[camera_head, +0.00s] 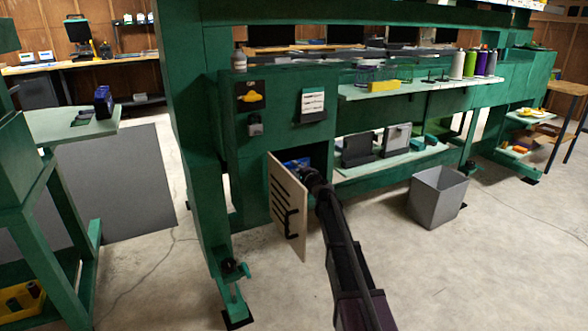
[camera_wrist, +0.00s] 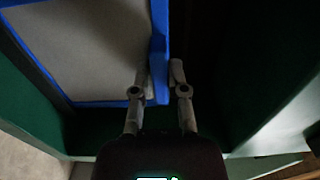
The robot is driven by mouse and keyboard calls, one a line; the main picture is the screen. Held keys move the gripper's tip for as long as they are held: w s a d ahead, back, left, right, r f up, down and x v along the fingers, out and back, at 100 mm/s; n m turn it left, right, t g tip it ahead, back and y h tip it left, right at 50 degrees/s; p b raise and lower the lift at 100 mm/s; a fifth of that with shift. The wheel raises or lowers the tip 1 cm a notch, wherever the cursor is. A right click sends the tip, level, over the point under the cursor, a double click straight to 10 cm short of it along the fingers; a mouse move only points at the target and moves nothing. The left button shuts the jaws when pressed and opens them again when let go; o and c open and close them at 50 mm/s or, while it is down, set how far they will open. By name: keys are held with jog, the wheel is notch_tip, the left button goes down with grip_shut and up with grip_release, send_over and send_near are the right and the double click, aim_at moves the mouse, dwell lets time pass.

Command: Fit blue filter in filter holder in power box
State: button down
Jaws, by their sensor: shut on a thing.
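The blue filter (camera_wrist: 159,40), a grey panel in a blue frame, fills the upper left of the wrist view. My gripper (camera_wrist: 160,76) is shut on the frame's right edge, one finger on each side. In the head view, my gripper (camera_head: 312,176) is inside the opening of the green power box (camera_head: 245,150), with a bit of the blue filter (camera_head: 296,162) showing beside it. The box door (camera_head: 288,208) stands open to the left of my arm. The filter holder cannot be made out clearly; a dark strip runs along the filter's left side in the wrist view.
Shelves (camera_head: 400,163) with several boxes are right of the power box. A grey bin (camera_head: 437,194) stands on the floor to the right. A green post (camera_head: 190,140) is left of the door. The floor in front is clear.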

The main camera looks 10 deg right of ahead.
jog(key=c, duration=0.6)
grip_release()
jog(key=shift+s, duration=0.1)
jog(key=v, duration=1.2)
jog(key=shift+r, duration=0.1)
